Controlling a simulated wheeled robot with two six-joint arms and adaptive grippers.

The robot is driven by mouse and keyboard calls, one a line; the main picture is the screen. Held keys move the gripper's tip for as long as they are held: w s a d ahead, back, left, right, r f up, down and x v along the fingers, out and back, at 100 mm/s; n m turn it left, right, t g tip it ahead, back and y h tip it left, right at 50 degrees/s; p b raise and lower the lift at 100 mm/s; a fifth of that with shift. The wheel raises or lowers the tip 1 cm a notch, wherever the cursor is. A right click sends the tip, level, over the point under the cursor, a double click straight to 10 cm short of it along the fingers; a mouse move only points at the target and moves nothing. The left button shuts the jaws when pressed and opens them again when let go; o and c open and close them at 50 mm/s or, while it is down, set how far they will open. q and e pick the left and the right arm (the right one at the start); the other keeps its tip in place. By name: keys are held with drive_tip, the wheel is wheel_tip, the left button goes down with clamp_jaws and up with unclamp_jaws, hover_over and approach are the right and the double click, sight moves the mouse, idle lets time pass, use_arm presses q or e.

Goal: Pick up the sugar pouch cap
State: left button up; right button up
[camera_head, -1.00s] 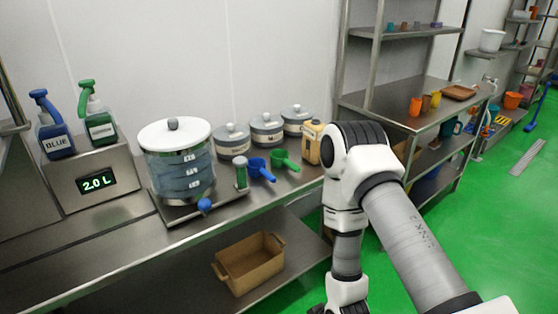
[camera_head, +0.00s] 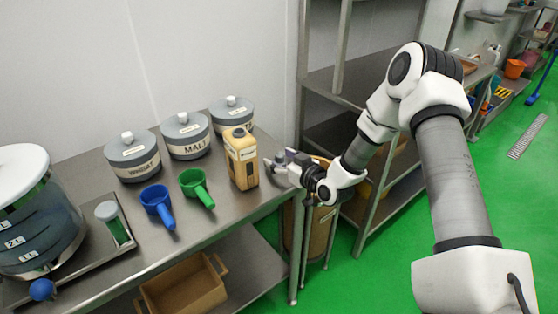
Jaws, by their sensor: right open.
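The sugar pouch (camera_head: 243,168) is a tan, boxy container with a dark label, standing upright on the metal counter. My left gripper is not in view.
Several grey lidded canisters (camera_head: 184,140) stand behind and left of the pouch. A green scoop (camera_head: 195,186) and a blue scoop (camera_head: 158,204) lie to its left. A large clear dispenser (camera_head: 35,230) is at far left. A metal shelf rack (camera_head: 335,90) stands right.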

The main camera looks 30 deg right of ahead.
drive_tip(key=shift+w+f, duration=0.3)
drive_tip(key=shift+w, duration=0.25)
drive_tip(key=shift+s+d, duration=0.15)
drive_tip(key=shift+c, duration=0.6)
drive_tip(key=shift+s+r, duration=0.15)
drive_tip(key=shift+r, duration=0.05)
drive_tip(key=c, duration=0.5)
drive_tip(key=shift+c, duration=1.3)
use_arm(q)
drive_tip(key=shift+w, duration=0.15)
use_arm(e)
drive_tip(key=shift+f, duration=0.1)
